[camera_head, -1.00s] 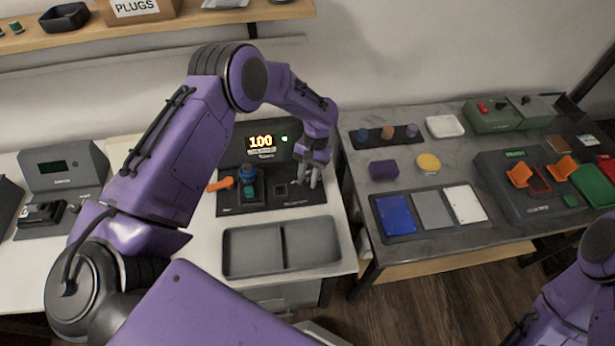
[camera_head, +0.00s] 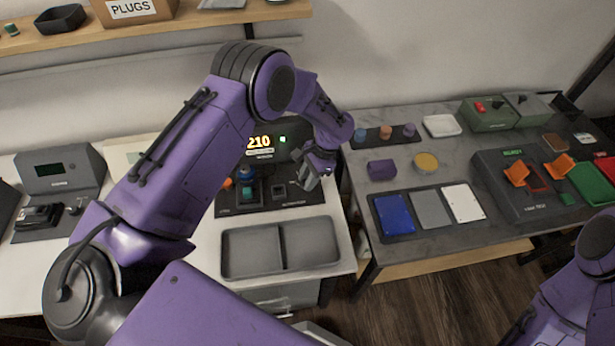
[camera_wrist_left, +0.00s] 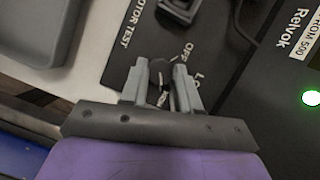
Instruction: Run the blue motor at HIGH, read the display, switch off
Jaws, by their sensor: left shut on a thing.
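The motor test station (camera_head: 227,201) is a dark panel with an upright display (camera_head: 259,143) that reads 210 in yellow, beside a lit green lamp (camera_head: 282,139). The blue motor (camera_head: 245,173) sits upright in a teal holder (camera_head: 249,191) on the panel. My left gripper (camera_head: 312,184) is at the panel's right side. In the left wrist view my left gripper (camera_wrist_left: 166,92) is shut on the selector knob (camera_wrist_left: 160,84), with OFF and LO labels beside it. The knob's pointer is mostly hidden by the fingers. My right gripper is out of view.
An orange lever (camera_head: 228,184) beside the motor is mostly hidden by my left arm. A grey two-compartment tray (camera_head: 280,247) in front is empty. Another grey station (camera_head: 60,170) stands at left. The right table (camera_head: 440,170) holds coloured plugs, pads and a test box.

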